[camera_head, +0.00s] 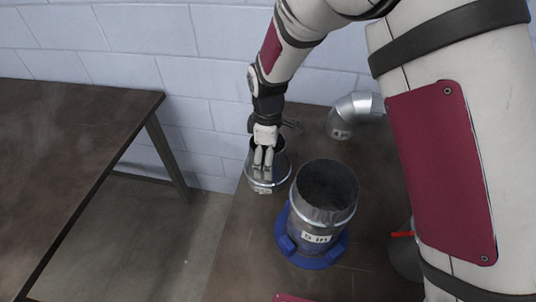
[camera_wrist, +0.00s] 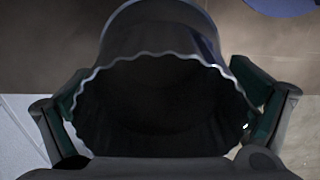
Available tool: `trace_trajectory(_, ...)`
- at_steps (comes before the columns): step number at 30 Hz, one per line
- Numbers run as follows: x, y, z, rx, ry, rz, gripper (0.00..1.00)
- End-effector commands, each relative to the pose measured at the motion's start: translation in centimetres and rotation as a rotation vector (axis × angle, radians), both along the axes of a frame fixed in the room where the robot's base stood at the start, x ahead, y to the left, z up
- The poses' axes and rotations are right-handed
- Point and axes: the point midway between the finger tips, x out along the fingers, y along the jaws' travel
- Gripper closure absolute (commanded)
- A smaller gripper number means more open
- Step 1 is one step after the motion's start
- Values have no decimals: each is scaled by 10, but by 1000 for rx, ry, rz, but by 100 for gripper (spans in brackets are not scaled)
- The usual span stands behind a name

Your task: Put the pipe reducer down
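The pipe reducer (camera_head: 254,182) is a grey metal cone with a label, at the left edge of the brown worktable (camera_head: 262,238) in the head view. My gripper (camera_head: 264,162) reaches down to it from above. In the wrist view the pipe reducer (camera_wrist: 165,42) fills the middle, its crimped open end facing the camera. A finger with a green pad lies against it on each side, so the gripper looks shut on it. The reducer's far end is hidden, and I cannot tell whether it touches the tabletop.
A wide pipe labelled "5 in" (camera_head: 318,215) stands in a blue ring base (camera_head: 318,258) just right of the reducer. A silver elbow (camera_head: 350,112) lies behind. A red-handled object (camera_head: 403,234) is partly hidden by my arm. Another dark table (camera_head: 60,150) stands left across a floor gap.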

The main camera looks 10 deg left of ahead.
Motion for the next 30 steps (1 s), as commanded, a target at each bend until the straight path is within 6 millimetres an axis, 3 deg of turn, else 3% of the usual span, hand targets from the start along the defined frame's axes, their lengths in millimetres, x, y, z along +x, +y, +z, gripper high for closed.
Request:
trace_trajectory(12, 1, 1, 10, 2, -2, 0, 0)
trace_trajectory(24, 1, 0, 86, 3, -4, 1, 0)
trace_trajectory(30, 1, 0, 113, 2, -2, 0, 0)
